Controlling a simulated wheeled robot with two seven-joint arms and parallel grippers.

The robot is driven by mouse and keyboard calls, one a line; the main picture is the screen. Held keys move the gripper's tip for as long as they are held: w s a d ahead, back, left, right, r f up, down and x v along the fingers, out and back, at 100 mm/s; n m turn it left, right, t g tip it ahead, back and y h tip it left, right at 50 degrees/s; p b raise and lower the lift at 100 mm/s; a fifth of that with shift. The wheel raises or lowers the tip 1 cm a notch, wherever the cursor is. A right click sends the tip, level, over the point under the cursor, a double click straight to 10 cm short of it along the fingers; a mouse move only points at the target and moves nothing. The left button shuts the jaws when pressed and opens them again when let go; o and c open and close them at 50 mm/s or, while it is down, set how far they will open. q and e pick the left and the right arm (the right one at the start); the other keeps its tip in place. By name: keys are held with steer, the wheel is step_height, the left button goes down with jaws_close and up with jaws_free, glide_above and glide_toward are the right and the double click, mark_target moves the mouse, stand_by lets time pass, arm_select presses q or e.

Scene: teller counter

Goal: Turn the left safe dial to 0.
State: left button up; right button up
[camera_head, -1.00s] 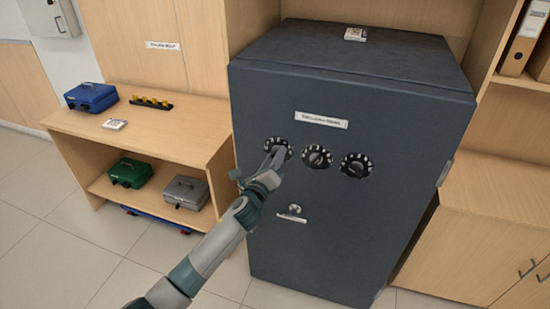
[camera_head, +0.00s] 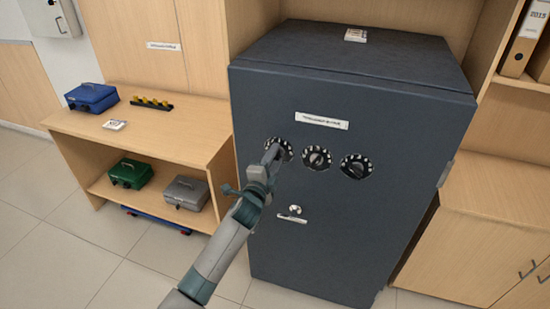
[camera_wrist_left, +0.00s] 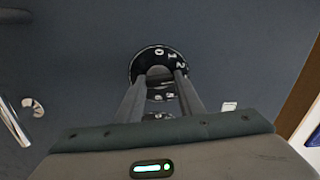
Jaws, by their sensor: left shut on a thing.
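The left safe dial (camera_head: 284,145) is a black disc with white marks on the front of the dark grey safe (camera_head: 330,235). My left gripper (camera_head: 272,154) is at this dial and covers its lower left part. In the left wrist view, the fingers of the left gripper (camera_wrist_left: 160,92) are shut on the dial's knob. The dial (camera_wrist_left: 158,54) shows the figures 0, 1 and 2 along its upper edge there; its middle is partly hidden between the fingers. The pointer's reading cannot be told. My right gripper is not in view.
A middle dial (camera_head: 317,158) and a right dial (camera_head: 356,166) sit beside the left one. A handle (camera_head: 293,215) is below, near my left arm. A wooden shelf (camera_head: 150,140) with cash boxes stands to the left.

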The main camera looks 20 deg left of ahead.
arm_select(q)
steer(key=n+p, duration=0.2)
steer(key=n, duration=1.4)
steer(key=shift+f, duration=0.2)
stand_by(0.4)
steer(key=o, duration=1.1)
steer(key=shift+a, duration=0.1)
steer(key=shift+c, duration=0.2)
steer(key=shift+s, duration=0.1)
steer(key=s+b, duration=0.4)
steer(key=s, duration=1.3)
steer(key=shift+a, duration=0.25)
steer(key=shift+s, duration=0.1)
